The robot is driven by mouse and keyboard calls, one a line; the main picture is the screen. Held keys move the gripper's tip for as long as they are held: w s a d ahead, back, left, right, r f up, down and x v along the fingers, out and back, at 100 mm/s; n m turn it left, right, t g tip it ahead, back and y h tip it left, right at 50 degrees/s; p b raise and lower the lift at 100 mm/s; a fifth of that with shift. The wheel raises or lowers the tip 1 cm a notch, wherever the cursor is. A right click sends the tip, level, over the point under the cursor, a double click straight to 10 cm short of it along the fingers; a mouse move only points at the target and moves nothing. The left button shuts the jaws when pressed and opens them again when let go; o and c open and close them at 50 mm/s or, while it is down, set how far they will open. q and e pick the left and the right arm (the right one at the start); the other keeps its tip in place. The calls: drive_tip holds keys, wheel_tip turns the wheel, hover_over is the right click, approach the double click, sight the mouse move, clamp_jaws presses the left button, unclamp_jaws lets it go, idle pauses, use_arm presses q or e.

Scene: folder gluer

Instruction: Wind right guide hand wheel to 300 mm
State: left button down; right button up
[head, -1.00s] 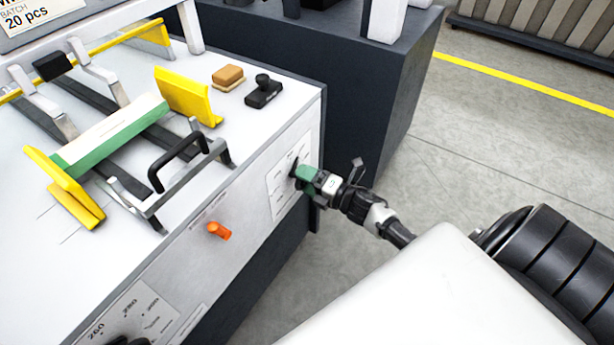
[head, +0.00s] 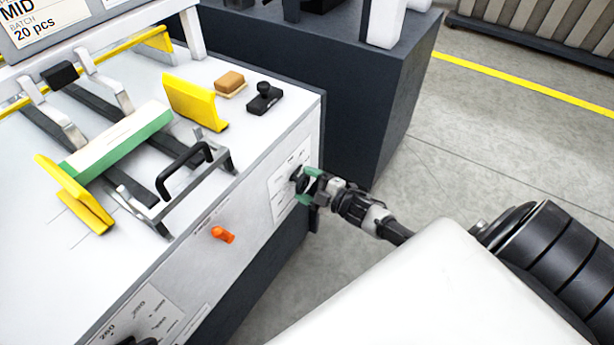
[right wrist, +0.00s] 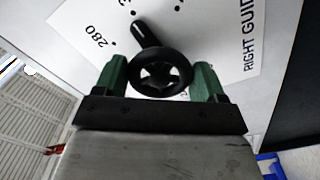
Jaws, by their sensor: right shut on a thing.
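The right guide hand wheel (right wrist: 160,72) is a small black spoked wheel with a dark pointer-like arm reaching up and slightly left in the right wrist view. It sits on a white dial plate (right wrist: 215,30) marked "RIGHT GUID…", with dots and a readable "280" to the left; the 300 mark cannot be made out. My right gripper (right wrist: 160,78) has its green fingers on either side of the wheel rim, shut on it. In the head view the gripper (head: 311,186) meets the wheel on the machine's front panel, partly hiding it. My left gripper is not in view.
An orange knob (head: 223,235) sticks out of the same panel, left of the wheel. A second dial plate (head: 150,318) is at lower left. Yellow guides (head: 195,102), a green-edged carton stack (head: 118,140) and a black handle (head: 184,168) are on top. Floor to the right is open.

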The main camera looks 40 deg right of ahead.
drive_tip(key=shift+m, duration=0.4)
drive_tip(key=o, duration=0.9)
drive_tip(key=shift+s, duration=0.1)
drive_tip(key=v, duration=1)
drive_tip(key=shift+s+d+p, duration=0.15)
drive_tip(key=shift+s+p, duration=0.15)
drive_tip(key=shift+s, duration=0.05)
